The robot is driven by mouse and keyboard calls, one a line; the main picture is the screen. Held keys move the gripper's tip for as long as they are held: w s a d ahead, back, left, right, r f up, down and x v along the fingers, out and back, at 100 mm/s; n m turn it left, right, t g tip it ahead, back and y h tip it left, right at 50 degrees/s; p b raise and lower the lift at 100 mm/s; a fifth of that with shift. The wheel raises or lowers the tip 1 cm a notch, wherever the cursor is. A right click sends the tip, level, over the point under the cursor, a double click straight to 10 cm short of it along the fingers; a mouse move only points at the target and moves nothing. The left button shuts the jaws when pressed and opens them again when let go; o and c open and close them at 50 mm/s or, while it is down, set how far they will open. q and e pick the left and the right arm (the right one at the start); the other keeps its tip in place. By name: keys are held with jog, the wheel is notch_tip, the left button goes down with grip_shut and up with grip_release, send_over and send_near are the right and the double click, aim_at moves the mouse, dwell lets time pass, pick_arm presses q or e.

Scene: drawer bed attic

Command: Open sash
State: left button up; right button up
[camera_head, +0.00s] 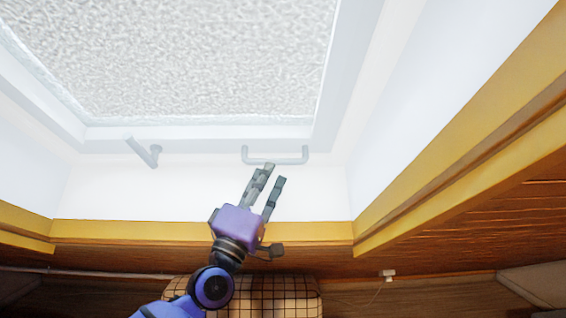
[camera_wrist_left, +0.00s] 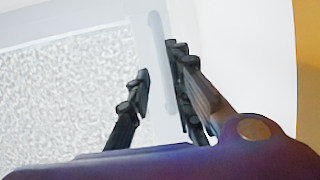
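The sash (camera_head: 210,60) is a white-framed skylight with textured glass, at the top of the head view. A pale grey U-shaped handle (camera_head: 290,161) is fixed on its lower frame. My left gripper (camera_head: 275,173) is open, with its fingertips just below the handle in the head view. In the left wrist view, the handle (camera_wrist_left: 156,35) shows as a pale bar ahead of the gap between the fingers (camera_wrist_left: 158,68). I cannot tell whether a finger touches it. A second grey lever handle (camera_head: 143,150) is on the frame further left. My right gripper is not in view.
White window reveal walls (camera_head: 440,90) flank the sash. Yellow wooden trim (camera_head: 200,232) borders the opening below and at the right. A checked cushion or cover (camera_head: 285,296) lies below the arm. Wood panelling (camera_head: 470,225) is at the right.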

aim_at(276, 162)
pick_arm(q)
jog(key=x, duration=0.4)
jog(key=shift+w+d+f, duration=0.1)
jog(key=shift+w+f, duration=0.05)
jog(key=shift+w, duration=0.15)
jog(key=shift+w+d+r, duration=0.2)
jog(key=shift+w+r, duration=0.15)
jog(key=shift+r, duration=0.1)
grip_shut()
